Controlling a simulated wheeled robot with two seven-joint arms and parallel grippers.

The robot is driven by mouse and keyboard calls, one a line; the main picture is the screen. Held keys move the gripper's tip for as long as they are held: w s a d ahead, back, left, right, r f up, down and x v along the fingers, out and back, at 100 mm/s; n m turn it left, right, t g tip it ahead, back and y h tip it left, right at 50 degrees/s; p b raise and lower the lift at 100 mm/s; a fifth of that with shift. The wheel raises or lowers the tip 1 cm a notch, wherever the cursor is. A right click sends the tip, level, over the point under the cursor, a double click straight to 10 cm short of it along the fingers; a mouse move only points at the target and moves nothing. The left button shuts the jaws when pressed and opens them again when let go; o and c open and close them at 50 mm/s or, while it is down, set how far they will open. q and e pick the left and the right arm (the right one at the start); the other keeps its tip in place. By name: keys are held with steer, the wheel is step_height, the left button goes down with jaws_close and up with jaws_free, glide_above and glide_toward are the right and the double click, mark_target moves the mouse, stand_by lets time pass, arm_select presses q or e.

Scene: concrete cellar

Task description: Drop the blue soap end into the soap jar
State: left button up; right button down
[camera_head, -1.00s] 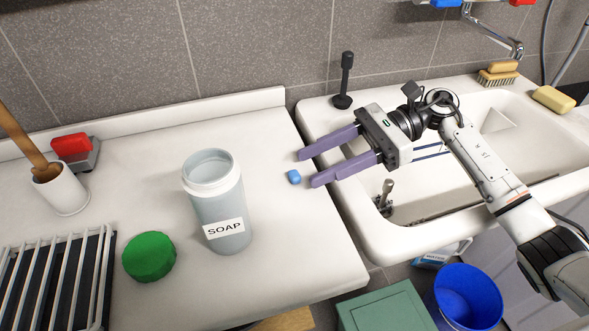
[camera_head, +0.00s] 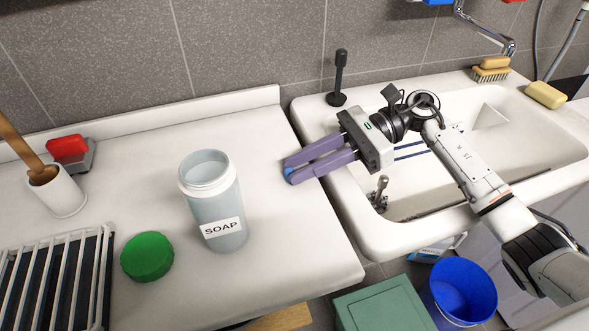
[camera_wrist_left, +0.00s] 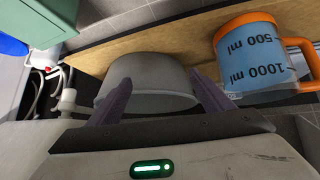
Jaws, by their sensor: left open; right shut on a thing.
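The blue soap end (camera_head: 289,171) is between the fingertips of my right gripper (camera_head: 290,169), at the right part of the white counter in the head view. The gripper is shut on it, and the fingers cover most of it. The soap jar (camera_head: 214,202) stands upright and open to the left, apart from the gripper, with a SOAP label on its front. Its green lid (camera_head: 147,256) lies on the counter left of the jar. My left gripper (camera_wrist_left: 158,85) shows only in the left wrist view, open, its fingers in front of a pale bowl (camera_wrist_left: 148,82).
A wire rack (camera_head: 55,280) and a white pot (camera_head: 60,193) with a wooden handle stand on the left. A white sink (camera_head: 480,165) is on the right. A measuring jug (camera_wrist_left: 258,55) stands beside the bowl. The counter between jar and right gripper is clear.

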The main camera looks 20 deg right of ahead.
step_height(320, 180, up, 10)
steer(key=b, duration=0.1)
stand_by(0.4)
